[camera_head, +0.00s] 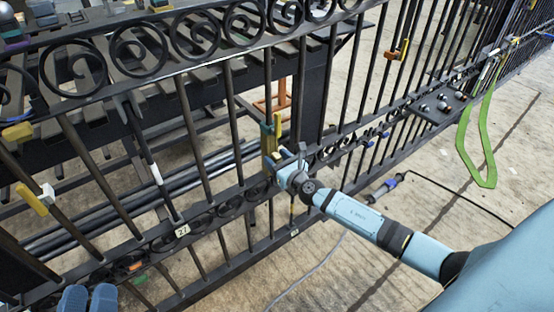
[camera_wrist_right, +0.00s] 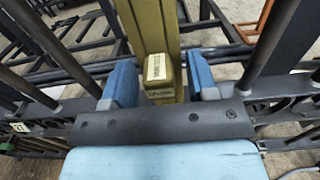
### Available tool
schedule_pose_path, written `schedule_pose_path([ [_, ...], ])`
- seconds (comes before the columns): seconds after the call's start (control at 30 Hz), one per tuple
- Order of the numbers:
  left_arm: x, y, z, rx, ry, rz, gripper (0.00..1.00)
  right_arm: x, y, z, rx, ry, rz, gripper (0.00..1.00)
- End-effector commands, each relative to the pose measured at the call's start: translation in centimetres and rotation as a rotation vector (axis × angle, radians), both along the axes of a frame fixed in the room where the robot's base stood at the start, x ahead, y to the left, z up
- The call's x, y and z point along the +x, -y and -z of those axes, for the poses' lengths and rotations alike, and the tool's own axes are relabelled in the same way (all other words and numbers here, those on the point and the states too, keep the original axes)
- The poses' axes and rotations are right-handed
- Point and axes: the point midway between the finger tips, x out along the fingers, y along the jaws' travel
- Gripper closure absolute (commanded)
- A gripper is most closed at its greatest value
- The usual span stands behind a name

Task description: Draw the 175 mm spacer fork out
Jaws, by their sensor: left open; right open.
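An olive-yellow upright piece (camera_head: 267,142), which looks like the spacer fork, stands between bars of the black gate (camera_head: 189,130). In the right wrist view its olive post and block (camera_wrist_right: 158,90) carry a small label too blurred to read for certain. My right gripper (camera_head: 284,170) is at this piece. Its blue fingers (camera_wrist_right: 162,84) are open, one on each side of the block, with a visible gap at the right finger. The fork's lower part is hidden by my right gripper.
Yellow clamps (camera_head: 34,200) sit on bars at the left, and an orange one (camera_head: 397,50) is at the upper right. A green strap (camera_head: 483,140) hangs at the right. A tag reading 27 (camera_head: 182,231) is on the lower rail. A cable lies on the floor.

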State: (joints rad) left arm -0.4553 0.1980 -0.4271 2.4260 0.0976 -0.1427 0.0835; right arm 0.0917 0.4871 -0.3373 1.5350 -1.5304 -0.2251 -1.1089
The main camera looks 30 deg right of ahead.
Motion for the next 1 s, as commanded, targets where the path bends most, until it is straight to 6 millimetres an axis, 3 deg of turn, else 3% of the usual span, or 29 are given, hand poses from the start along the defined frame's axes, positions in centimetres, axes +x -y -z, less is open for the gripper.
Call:
schedule_pose_path([
  [0.13,0.0,-0.1,0.1,0.002,-0.004,-0.001,0.57,0.0,0.0,0.0,0.000,0.000,0.000,0.47],
  [0.33,-0.1,-0.2,0.2,0.003,-0.008,-0.003,0.57,0.0,0.0,0.0,0.000,0.000,0.000,0.93],
  [1.0,-0.1,-0.2,0.2,0.004,-0.010,-0.004,0.57,-1.3,0.2,-0.1,-0.001,0.001,0.000,0.94],
])
